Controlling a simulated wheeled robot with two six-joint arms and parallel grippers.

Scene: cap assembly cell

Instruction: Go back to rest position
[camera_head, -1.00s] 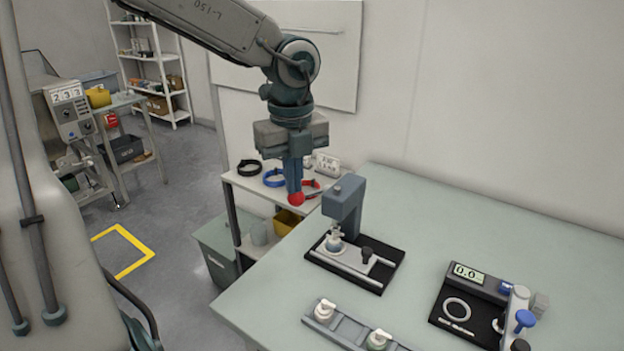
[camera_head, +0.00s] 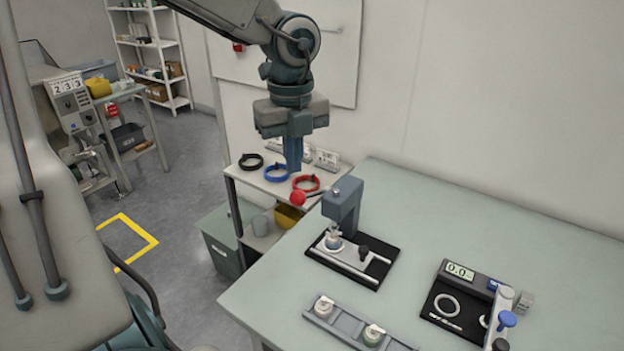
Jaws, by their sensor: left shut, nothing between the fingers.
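My left gripper (camera_head: 293,168) hangs from the arm that comes in from the upper left. Its fingers point down and are shut with nothing between them. It is in the air, in front of the small shelf and to the upper left of the press (camera_head: 343,205). The press stands on a black base on the table and has a lever with a red ball knob (camera_head: 298,199). The fingertips are just above the knob in the picture, with a small gap. A small capped part (camera_head: 333,240) sits under the press. My right gripper is not in view.
The pale green table (camera_head: 480,215) has free room at its middle and back. A rail with white-capped parts (camera_head: 347,329) lies at the front. A black gauge station (camera_head: 456,301) is at right. Black, blue (camera_head: 276,173) and red rings lie on the side shelf.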

